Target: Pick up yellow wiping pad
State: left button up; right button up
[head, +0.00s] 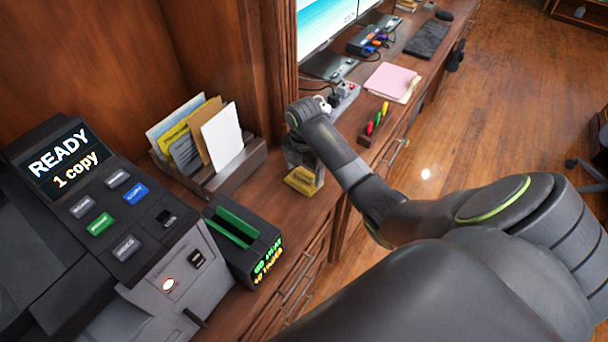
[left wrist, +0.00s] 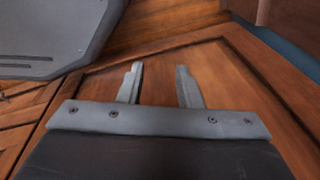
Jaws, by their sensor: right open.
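The yellow wiping pad (head: 301,182) lies on the wooden counter in the head view, right of the letter holder and near the counter's front edge. My right gripper (head: 304,168) points down over the pad's far side and partly covers it. It is open; its fingertips are small and dark here, so I cannot tell whether they touch the pad. My left gripper (left wrist: 160,78) is open and empty in the left wrist view, its two fingers apart in front of wood panelling. It does not show in the head view.
A letter holder (head: 240,170) with envelopes and a black box with a green slot (head: 245,250) stand left of the pad. A copier (head: 110,220) fills the lower left. A marker tray (head: 374,133) and pink papers (head: 390,80) lie further along the counter.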

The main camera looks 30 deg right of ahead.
aim_at(304, 172)
jog(key=c, duration=1.1)
jog(key=shift+r, duration=0.55)
notch_tip(304, 172, up, 3)
jog(key=shift+w+r, duration=0.1)
jog(key=shift+r, duration=0.05)
jog(key=shift+r+p, duration=2.1)
jog(key=shift+r, duration=0.8)
jog(key=shift+o, duration=1.4)
jog(key=shift+c, duration=0.7)
